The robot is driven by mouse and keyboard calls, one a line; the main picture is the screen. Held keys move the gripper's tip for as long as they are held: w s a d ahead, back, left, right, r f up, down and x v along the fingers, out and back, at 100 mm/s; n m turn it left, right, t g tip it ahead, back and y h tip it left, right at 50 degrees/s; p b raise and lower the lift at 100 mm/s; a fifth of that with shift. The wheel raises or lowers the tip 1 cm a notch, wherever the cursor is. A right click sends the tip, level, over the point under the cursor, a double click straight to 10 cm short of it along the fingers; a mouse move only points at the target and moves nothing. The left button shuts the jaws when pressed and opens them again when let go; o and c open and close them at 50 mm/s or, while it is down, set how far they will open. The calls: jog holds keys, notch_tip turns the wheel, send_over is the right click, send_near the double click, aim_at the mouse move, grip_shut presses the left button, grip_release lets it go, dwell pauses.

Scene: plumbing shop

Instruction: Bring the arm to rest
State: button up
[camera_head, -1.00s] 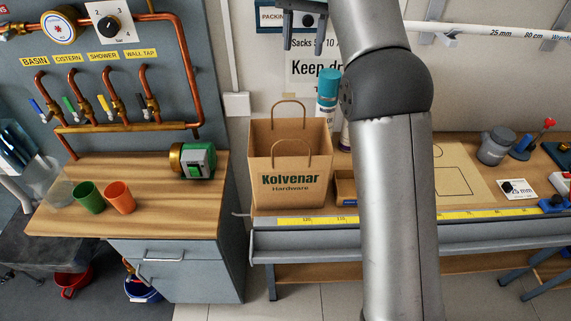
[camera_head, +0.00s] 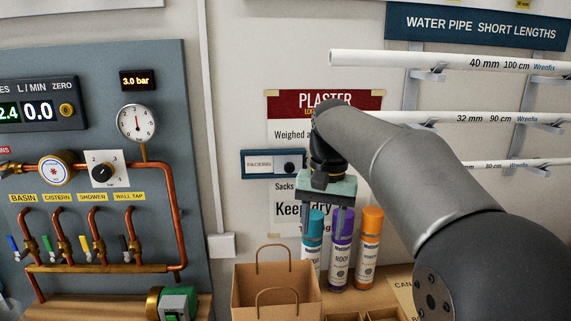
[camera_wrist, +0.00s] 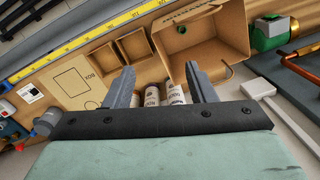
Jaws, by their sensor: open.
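My gripper (camera_head: 323,228) is in front of the wall in the head view, pointing down, with my arm reaching in from the lower right. In the wrist view my gripper (camera_wrist: 161,72) has its two fingers wide apart with nothing held between them. Several spray cans, teal (camera_head: 312,228), purple (camera_head: 341,255) and orange (camera_head: 368,245), stand behind and below the fingers in the head view. The fingers partly hide the teal and purple cans. I cannot tell the exact distance to them.
An open paper bag (camera_head: 275,292) stands left of the cans. Small cardboard trays (camera_wrist: 133,47) lie on the bench. White pipes (camera_head: 450,62) sit on wall brackets at the right. A copper pipe panel (camera_head: 160,120) is at the left.

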jog(key=s+d+f+n, duration=0.1)
jog(key=s+d+f, duration=0.3)
jog(key=s+f, duration=0.6)
jog(key=s+d+f+n+t, duration=0.1)
jog(key=s+d+f, duration=0.2)
jog(key=s+f, duration=0.7)
jog(key=s+b, duration=0.1)
jog(key=s, duration=0.3)
jog(key=shift+d+t+h, duration=0.3)
jog(key=shift+d, duration=0.1)
